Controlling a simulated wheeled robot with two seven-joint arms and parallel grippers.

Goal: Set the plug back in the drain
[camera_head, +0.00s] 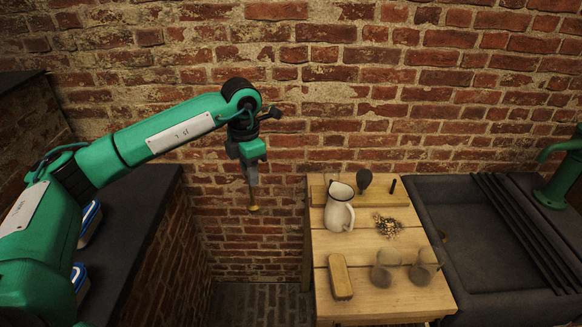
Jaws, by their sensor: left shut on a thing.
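My left gripper (252,190) hangs pointing down in front of the brick wall, left of the wooden table. It is shut on a small brass-coloured piece, seemingly the plug (254,208), which shows below the fingertips in mid-air. The dark stone sink (485,262) is at the right, well apart from the gripper. A tiny brownish spot shows near its left inner side; I cannot tell whether it is the drain. My right gripper is not in view.
A green pump (556,190) stands beyond the sink. Dark slats (520,232) cross the sink's right part.

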